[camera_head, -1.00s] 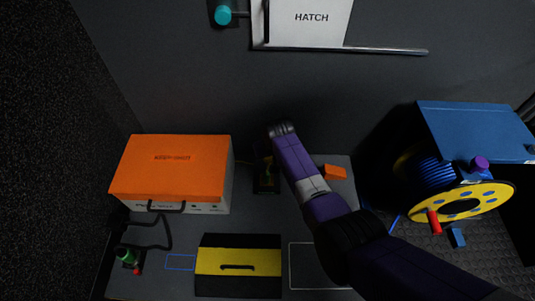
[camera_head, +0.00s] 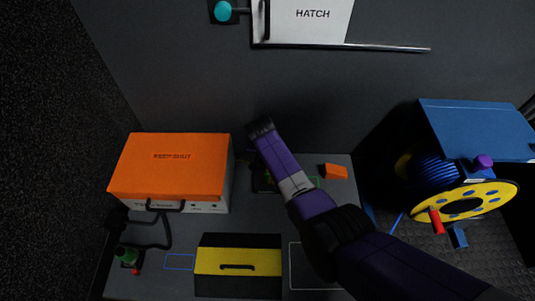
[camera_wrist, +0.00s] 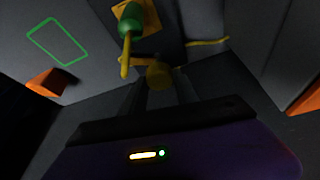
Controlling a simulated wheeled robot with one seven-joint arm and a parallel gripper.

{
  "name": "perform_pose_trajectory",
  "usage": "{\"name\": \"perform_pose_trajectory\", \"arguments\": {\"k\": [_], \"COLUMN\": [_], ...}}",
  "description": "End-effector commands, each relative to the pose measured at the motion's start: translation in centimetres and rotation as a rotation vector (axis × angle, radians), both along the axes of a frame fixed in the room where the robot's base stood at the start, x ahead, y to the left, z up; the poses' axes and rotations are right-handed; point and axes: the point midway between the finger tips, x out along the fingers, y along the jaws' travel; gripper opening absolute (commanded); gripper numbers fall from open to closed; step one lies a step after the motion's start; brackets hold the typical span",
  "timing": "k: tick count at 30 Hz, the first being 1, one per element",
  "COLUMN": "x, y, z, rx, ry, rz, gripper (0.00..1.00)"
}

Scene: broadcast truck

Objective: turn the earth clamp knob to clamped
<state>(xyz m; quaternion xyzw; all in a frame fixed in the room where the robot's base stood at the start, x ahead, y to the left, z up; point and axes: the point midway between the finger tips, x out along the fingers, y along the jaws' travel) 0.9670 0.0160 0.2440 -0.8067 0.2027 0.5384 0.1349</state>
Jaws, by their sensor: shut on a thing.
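In the wrist view a dull yellow round knob (camera_wrist: 158,75) sits between the two dark fingers of my gripper (camera_wrist: 159,84), which is shut on it. I take it to be the earth clamp knob; its turn angle is too dark to read. Just beyond it are a thin yellow bar and a green cylinder (camera_wrist: 130,22) with a yellow end, over a dark base with a yellow plate. In the head view the dark clamp base (camera_head: 262,182) shows partly on the bench, mostly covered by my arm. My fingers are hidden there.
An orange-lidded case (camera_head: 170,168) stands left of the clamp. A yellow-and-black box (camera_head: 238,262) is in front. An orange block (camera_head: 335,171) lies right, near a green outline (camera_wrist: 58,42). A blue-framed cable reel (camera_head: 475,200) stands at far right.

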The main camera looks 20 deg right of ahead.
Motion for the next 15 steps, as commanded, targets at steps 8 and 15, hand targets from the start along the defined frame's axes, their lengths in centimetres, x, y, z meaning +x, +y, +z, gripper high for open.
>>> {"name": "perform_pose_trajectory", "arguments": {"k": [8,15], "x": [0.10,0.12], "y": [0.20,0.26], "z": [-0.26,-0.08], "rx": [0.001,0.000], "ry": [0.003,0.003], "rz": [-0.255,-0.426], "gripper": [0.00,0.00]}}
